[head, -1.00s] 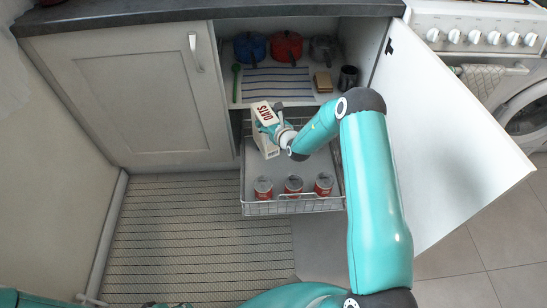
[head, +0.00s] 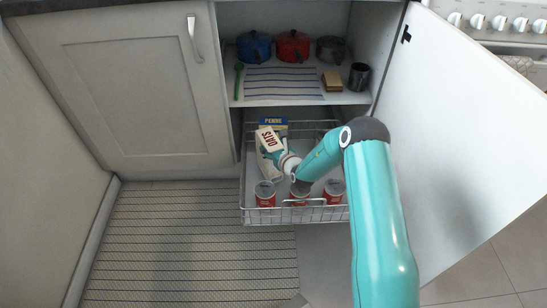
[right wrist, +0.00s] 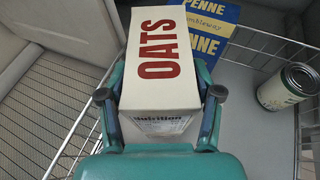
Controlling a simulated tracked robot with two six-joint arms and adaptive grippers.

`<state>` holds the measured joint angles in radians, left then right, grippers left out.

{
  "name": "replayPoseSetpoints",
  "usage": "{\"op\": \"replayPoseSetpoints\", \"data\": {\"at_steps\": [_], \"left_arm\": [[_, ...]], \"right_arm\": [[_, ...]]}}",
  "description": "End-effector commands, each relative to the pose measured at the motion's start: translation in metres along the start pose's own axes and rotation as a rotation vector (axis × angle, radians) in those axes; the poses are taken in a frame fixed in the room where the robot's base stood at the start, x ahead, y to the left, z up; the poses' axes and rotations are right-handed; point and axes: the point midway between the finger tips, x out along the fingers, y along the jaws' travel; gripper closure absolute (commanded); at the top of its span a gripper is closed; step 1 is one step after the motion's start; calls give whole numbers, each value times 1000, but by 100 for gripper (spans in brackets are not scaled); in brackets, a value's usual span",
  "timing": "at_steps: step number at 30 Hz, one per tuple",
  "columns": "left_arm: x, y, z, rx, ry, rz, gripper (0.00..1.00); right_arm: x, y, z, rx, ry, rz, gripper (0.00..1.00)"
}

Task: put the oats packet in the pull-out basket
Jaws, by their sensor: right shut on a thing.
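The oats packet (head: 269,140), a white carton with red OATS lettering, is in my right gripper (head: 278,152). In the right wrist view my right gripper (right wrist: 160,105) has one finger on each side of the oats packet (right wrist: 162,55) and is shut on it. The packet is over the left part of the pull-out wire basket (head: 320,215). Whether its bottom touches the basket floor is hidden. My left gripper is not in view.
Several red-and-white cans (head: 265,193) stand along the basket's front. A blue and yellow penne packet (head: 274,123) is behind the oats. The shelf (head: 300,101) above holds pots. The open cupboard door (head: 450,140) stands at the right.

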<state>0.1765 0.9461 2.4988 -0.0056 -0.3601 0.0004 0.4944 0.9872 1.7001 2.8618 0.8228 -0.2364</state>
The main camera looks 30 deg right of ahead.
Motion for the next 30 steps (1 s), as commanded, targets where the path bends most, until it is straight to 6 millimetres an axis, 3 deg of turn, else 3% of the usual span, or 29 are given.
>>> {"op": "replayPoseSetpoints", "data": {"at_steps": [1, 5, 19, 20, 24, 30], "left_arm": [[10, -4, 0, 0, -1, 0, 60], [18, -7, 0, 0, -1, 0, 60], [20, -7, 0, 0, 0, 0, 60], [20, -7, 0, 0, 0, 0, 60], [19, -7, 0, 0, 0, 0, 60], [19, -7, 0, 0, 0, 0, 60]], "right_arm": [[5, 0, -11, -1, -3, -1, 100], [11, 0, -26, 0, -2, -3, 100], [13, 0, -31, -1, -4, -2, 100], [13, 1, -32, 0, 2, -1, 31], [13, 1, -32, 0, 2, -1, 11], [13, 1, -32, 0, 2, -1, 11]]}}
